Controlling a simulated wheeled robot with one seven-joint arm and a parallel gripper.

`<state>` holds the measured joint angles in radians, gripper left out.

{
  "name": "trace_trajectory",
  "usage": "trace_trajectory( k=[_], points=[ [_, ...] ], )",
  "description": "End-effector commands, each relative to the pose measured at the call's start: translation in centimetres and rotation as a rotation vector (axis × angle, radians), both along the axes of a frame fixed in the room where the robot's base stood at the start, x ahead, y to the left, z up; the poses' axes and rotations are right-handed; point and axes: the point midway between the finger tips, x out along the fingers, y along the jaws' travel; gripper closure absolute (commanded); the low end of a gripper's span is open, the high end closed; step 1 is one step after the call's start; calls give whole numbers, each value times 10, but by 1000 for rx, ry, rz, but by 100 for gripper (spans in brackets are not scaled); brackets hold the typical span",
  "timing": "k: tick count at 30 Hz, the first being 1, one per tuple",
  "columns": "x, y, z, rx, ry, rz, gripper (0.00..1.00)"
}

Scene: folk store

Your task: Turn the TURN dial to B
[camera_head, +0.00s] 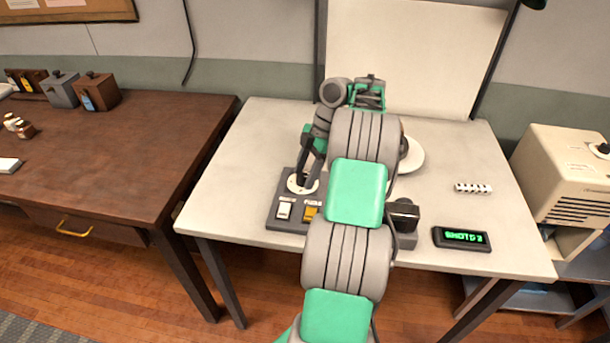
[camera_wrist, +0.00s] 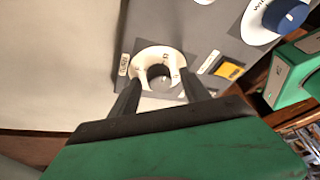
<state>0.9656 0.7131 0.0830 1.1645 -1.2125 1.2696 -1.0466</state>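The TURN dial (camera_wrist: 160,76) is a dark round knob on a white disc with small letters around it. A TURN label (camera_wrist: 123,64) sits beside it on the grey control panel (camera_wrist: 145,20). My gripper (camera_wrist: 160,85) is over the dial, with one dark finger on each side of the knob and a visible gap between the fingers and the knob. In the head view my gripper (camera_head: 303,180) points down at the panel (camera_head: 272,222), and my arm hides part of it. The letter the dial points to is too small to read.
A yellow switch (camera_wrist: 229,70) and a blue knob (camera_wrist: 285,15) share the panel. A beige machine (camera_head: 565,170) stands right.

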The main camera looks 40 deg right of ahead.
Motion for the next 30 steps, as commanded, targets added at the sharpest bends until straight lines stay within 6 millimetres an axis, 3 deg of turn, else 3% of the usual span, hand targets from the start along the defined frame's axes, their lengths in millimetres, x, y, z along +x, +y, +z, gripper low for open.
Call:
trace_trajectory(
  k=[20, 30],
  points=[
    [-1, 0, 0, 2, 2, 0, 100],
    [-1, 0, -1, 2, 3, -21, 100]
  ],
)
